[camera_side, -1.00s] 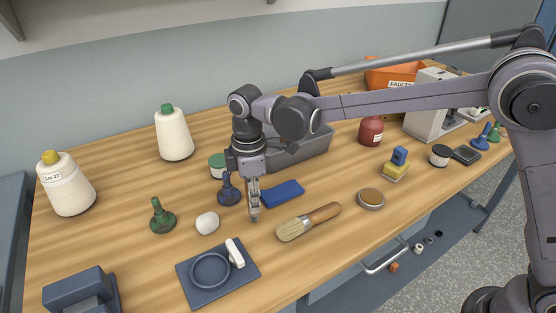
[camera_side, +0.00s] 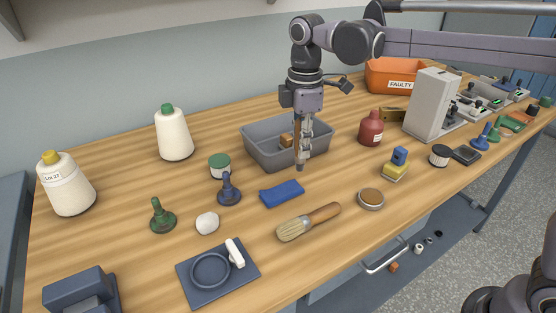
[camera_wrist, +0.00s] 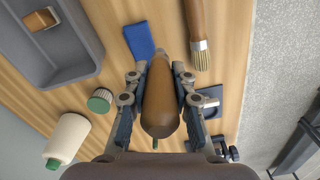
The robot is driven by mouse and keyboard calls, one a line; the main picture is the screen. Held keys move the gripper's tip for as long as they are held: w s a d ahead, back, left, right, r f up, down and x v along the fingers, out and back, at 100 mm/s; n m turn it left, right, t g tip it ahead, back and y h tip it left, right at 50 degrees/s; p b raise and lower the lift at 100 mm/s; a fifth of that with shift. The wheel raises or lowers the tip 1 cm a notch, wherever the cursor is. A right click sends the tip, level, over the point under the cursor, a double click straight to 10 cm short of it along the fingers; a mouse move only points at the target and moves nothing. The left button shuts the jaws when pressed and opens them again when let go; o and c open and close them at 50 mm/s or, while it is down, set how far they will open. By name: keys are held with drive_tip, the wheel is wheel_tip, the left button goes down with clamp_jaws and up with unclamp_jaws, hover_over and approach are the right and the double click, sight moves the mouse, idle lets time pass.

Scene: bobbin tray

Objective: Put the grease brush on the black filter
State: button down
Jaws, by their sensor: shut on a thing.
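A brush (camera_side: 309,221), which I take as the grease brush, lies on the bench with pale bristles to the left and a wooden handle to the right. It also shows in the wrist view (camera_wrist: 198,42). A short round piece with a black top and pale ribbed side (camera_side: 440,156), perhaps the black filter, stands at the right, apart from the brush. My gripper (camera_side: 302,160) hangs above the bench by the grey bin's front edge. In the wrist view my gripper (camera_wrist: 160,75) is shut on a smooth brown piece (camera_wrist: 160,105), wide at the near end. Its identity is unclear.
The grey bin (camera_side: 262,150) holds a small wooden block (camera_side: 287,140). A blue cloth or block (camera_side: 282,193) lies before it. A round tin (camera_side: 370,199), a yellow-and-blue piece (camera_side: 396,165) and a red bottle (camera_side: 371,128) stand rightward. A dark plate (camera_side: 245,283) lies in front.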

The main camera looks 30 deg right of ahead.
drive_tip(key=s+d+r+m, duration=0.1)
drive_tip(key=d+m, duration=0.3)
drive_tip(key=d, duration=1)
drive_tip(key=s+d+r+m, duration=0.15)
drive_tip(key=d+m, duration=0.25)
drive_tip(key=d, duration=0.9)
drive_tip(key=s+d+r+m, duration=0.1)
drive_tip(key=s+d+m, duration=0.4)
drive_tip(key=s+d, duration=0.5)
drive_tip(key=s+d+r+m, duration=0.2)
drive_tip(key=s+d+m, duration=0.2)
drive_tip(key=s+d, duration=0.65)
hover_over(443, 149)
wheel_tip(443, 149, down, 7)
drive_tip(key=shift+m, duration=0.3)
drive_tip(key=shift+a+f, duration=0.15)
drive_tip(key=shift+f, duration=1.9)
drive_tip(key=shift+f, duration=0.1)
drive_tip(key=c, duration=1.1)
unclamp_jaws()
